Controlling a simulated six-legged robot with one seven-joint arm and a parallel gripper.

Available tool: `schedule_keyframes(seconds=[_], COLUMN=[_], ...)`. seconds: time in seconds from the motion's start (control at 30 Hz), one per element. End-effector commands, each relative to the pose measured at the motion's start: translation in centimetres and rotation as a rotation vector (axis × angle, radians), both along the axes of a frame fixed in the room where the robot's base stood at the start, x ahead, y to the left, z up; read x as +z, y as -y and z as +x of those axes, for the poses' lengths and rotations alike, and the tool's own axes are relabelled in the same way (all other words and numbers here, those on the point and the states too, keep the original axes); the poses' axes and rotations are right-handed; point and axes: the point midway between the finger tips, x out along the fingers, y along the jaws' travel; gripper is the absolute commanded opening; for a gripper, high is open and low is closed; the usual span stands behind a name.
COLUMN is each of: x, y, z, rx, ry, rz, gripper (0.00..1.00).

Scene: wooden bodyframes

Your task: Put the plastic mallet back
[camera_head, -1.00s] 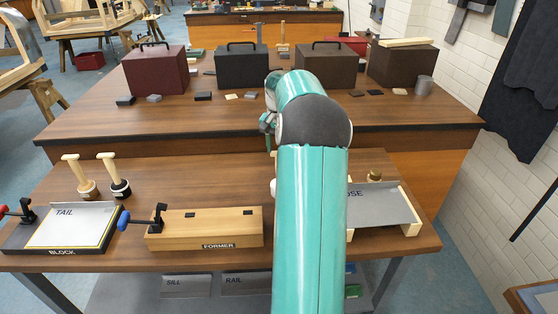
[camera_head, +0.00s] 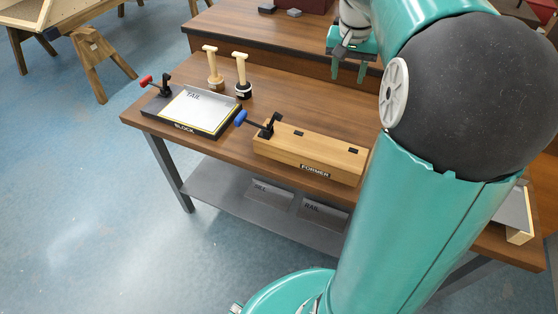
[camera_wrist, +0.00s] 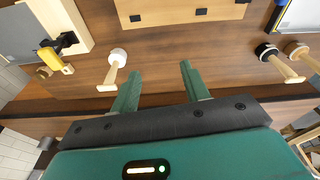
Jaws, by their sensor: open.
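A white-ended mallet (camera_wrist: 118,56) with a pale handle and crossbar stands on the bench in the wrist view, left of my fingers and apart from them; it looks like the plastic one. In the head view my arm hides it. A black-ended mallet (camera_head: 242,84) and a tan-ended mallet (camera_head: 214,76) stand upright behind the TAIL block; the wrist view shows the black one (camera_wrist: 268,52) and the tan one (camera_wrist: 298,50) at right. My gripper (camera_head: 349,72) is open and empty over the bench's rear part; its fingers also show in the wrist view (camera_wrist: 160,72).
The TAIL block (camera_head: 204,110) with a red-handled clamp and the wooden FORMER block (camera_head: 310,148) with a blue-handled clamp occupy the bench front. A grey-plated fixture with a yellow clamp (camera_wrist: 54,58) lies beyond the white-ended mallet. A second bench (camera_head: 255,30) stands behind.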

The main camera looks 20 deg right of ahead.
Motion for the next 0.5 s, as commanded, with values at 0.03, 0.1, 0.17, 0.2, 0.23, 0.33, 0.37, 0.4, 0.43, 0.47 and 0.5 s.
schedule_keyframes(seconds=[0.03, 0.1, 0.17, 0.2, 0.23, 0.33, 0.37, 0.4, 0.43, 0.47, 0.5], x=[0.8, 1.4, 1.8, 1.9, 1.9, 1.8, 1.7, 1.4, 1.2, 0.9, 0.5], y=[-2.9, -6.3, -9.0, -10.7, -12.0, -15.8, -16.9, -18.2, -19.2, -20.1, -21.3], z=[-0.6, -1.6, -2.8, -3.6, -4.3, -6.7, -7.5, -8.5, -9.4, -10.2, -11.3], rx=[0.054, 0.126, 0.186, 0.226, 0.255, 0.354, 0.384, 0.423, 0.453, 0.483, 0.520], ry=[0.018, 0.041, 0.062, 0.078, 0.090, 0.131, 0.144, 0.161, 0.174, 0.188, 0.206], rz=[-0.018, -0.037, -0.051, -0.058, -0.064, -0.079, -0.084, -0.089, -0.090, -0.093, -0.094], gripper=[0.46, 0.46, 0.46, 0.46, 0.46, 0.46, 0.46, 0.46, 0.46, 0.46, 0.46])
